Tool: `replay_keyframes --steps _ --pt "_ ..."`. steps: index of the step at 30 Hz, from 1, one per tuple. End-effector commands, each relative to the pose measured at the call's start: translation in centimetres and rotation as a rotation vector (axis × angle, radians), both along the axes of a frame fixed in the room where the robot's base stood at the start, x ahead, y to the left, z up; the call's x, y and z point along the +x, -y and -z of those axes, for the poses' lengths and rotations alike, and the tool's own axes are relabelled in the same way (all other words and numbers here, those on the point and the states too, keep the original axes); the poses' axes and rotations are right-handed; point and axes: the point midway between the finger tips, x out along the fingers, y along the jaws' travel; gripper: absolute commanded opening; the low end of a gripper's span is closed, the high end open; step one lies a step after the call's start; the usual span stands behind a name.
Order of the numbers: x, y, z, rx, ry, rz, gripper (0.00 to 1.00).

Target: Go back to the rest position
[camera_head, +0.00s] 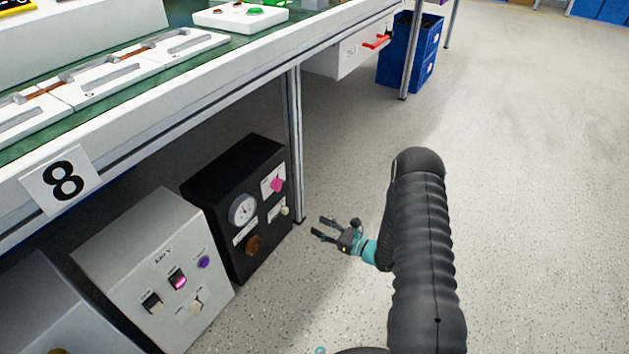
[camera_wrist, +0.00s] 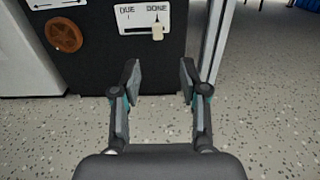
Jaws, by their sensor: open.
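My gripper (camera_head: 325,230) is open and empty in the head view, low under the bench edge, to the right of a black box. In the wrist view my gripper (camera_wrist: 160,78) has its two fingers apart with nothing between them. The black box (camera_head: 222,192) carries a round gauge, a pink knob, a brown round knob and a pale switch (camera_head: 284,211). In the wrist view the pale switch (camera_wrist: 157,32) sits on a plate marked DUE and DONE, beyond the fingertips. The fingers appear apart from the box.
A grey box (camera_head: 150,240) with switches stands left of the black box. The workbench (camera_head: 150,105), marked 8, runs above them. A metal leg (camera_head: 296,150) stands close behind my gripper. Blue crates (camera_head: 408,50) are at the back. The floor (camera_head: 540,180) on the right is clear.

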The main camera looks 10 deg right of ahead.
Motion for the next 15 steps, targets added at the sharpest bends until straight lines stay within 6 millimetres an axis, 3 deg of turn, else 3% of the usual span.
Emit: replay_keyframes --steps 5,8,13,15 --pt "0.0 0.0 0.3 -0.010 -0.007 -0.001 0.44" --pt "-1.2 -0.8 1.2 -0.043 -0.031 -0.059 0.44" --pt "-6.3 -3.0 3.3 -0.107 -0.103 -0.246 0.44" --pt "-8.4 -3.7 3.1 -0.140 -0.115 -0.332 0.44"
